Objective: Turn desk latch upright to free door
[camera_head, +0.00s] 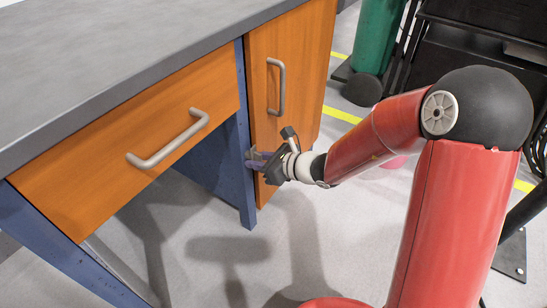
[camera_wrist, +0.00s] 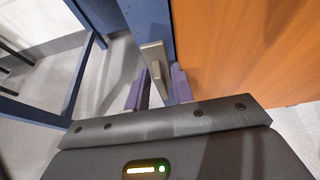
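The latch (camera_wrist: 153,60) is a small grey metal bar on the blue desk leg, beside the orange door (camera_wrist: 235,50). In the wrist view it runs nearly along the leg, its lower end leaning slightly toward the door. My gripper (camera_wrist: 161,80) has its purple fingers on either side of the latch's lower part. I cannot tell whether both fingers touch it. In the head view my gripper (camera_head: 257,160) is at the door's left edge, and the latch (camera_head: 251,153) is mostly hidden there. The door (camera_head: 290,60) appears shut.
The door has a vertical grey handle (camera_head: 276,85) above my gripper. An orange drawer (camera_head: 120,150) with a grey handle is to the left, under the grey desktop (camera_head: 110,60). Open floor lies below and in front. A green cylinder (camera_head: 377,35) stands behind.

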